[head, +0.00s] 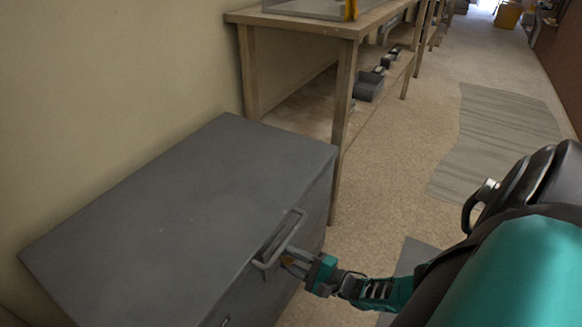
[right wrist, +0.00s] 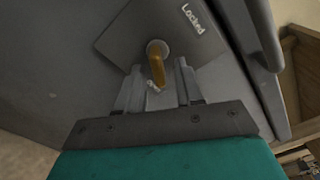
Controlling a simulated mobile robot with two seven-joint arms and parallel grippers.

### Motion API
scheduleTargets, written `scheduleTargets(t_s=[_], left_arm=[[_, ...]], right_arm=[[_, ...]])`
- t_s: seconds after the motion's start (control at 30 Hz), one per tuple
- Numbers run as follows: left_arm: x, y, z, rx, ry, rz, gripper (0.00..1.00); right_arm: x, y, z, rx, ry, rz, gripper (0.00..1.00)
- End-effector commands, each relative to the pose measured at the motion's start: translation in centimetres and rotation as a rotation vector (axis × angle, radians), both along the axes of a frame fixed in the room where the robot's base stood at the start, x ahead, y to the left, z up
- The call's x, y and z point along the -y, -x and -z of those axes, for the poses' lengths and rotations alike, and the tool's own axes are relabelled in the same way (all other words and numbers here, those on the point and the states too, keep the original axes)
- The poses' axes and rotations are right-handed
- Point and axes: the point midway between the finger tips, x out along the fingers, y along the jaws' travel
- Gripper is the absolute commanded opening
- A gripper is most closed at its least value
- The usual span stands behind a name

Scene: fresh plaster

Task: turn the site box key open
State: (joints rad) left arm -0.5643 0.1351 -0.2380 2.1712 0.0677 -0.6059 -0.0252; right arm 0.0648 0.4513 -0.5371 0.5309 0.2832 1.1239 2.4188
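The grey site box (head: 180,200) stands against the wall at the left in the head view. Its front carries a bar handle (head: 282,238). A brass-orange key (right wrist: 157,62) sticks out of the plate. My right gripper (head: 291,259) is at the box front beside the handle. In the right wrist view its two fingers (right wrist: 159,68) stand apart, one on each side of the key's lower end, with gaps visible. My left gripper is not in view.
A wooden workbench (head: 300,22) with a lower shelf stands behind the box. A grey tray (head: 369,86) sits on that shelf. Grey matting (head: 495,140) lies on the floor to the right. The floor beyond the box is open.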

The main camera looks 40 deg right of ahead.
Motion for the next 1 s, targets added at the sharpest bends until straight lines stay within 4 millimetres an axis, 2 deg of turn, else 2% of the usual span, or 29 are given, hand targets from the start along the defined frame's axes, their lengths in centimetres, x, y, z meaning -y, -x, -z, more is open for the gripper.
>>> scheduleTargets(t_s=[0.3,0.5,0.7,1.0], left_arm=[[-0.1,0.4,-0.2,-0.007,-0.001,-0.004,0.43],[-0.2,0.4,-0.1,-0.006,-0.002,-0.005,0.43],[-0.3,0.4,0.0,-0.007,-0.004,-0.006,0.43],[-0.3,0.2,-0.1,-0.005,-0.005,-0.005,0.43]], right_arm=[[1.9,6.5,0.0,-0.005,0.001,0.001,0.36],[2.8,10.0,0.0,-0.002,0.001,-0.002,0.36],[3.3,11.5,0.0,0.0,0.0,-0.001,0.36],[3.4,11.7,0.0,0.0,0.0,0.0,0.36]])
